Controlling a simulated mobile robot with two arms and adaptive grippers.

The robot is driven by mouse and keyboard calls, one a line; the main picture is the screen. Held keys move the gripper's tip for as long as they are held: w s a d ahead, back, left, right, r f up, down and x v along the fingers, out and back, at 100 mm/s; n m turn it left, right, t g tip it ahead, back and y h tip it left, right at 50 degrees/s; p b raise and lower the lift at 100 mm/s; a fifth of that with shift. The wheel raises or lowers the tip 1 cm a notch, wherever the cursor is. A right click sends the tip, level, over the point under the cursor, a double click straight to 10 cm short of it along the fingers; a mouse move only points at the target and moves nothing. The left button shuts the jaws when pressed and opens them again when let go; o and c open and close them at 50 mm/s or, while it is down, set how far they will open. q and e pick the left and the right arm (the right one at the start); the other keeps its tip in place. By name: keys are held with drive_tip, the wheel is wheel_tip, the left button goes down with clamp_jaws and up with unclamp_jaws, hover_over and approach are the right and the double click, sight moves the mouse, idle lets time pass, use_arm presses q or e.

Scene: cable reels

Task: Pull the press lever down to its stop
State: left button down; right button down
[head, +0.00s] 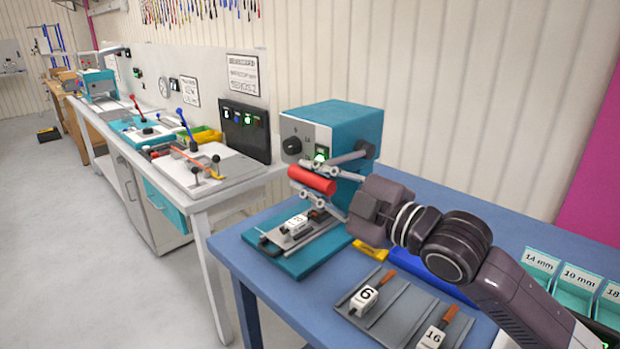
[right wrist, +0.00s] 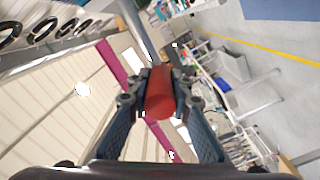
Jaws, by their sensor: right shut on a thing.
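The press (head: 345,125) is a teal machine with a light front panel, standing on the blue table. Its lever has a red cylindrical grip (head: 312,180) at the end of a grey bar (head: 350,157), in front of the panel. My right gripper (head: 318,184) is shut on the red grip, which also shows between its fingers in the right wrist view (right wrist: 159,92). Below the grip, a small white block (head: 297,223) sits in the fixture on the press's teal base (head: 300,262). My left gripper is not in view.
On the blue table (head: 240,245), a grey tray (head: 388,325) holds blocks marked 6 (head: 364,299) and 16 (head: 432,337). Teal bins (head: 575,291) stand at the right. A white bench (head: 205,187) with other tools runs along the wall at left.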

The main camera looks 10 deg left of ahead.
drive_tip(key=shift+a+f, duration=0.1)
drive_tip(key=shift+f, duration=0.3)
drive_tip(key=c, duration=1.9)
unclamp_jaws()
drive_tip(key=shift+s, duration=0.1)
drive_tip(key=shift+o, duration=0.8)
drive_tip(key=shift+r, duration=0.1)
drive_tip(key=v, duration=1.2)
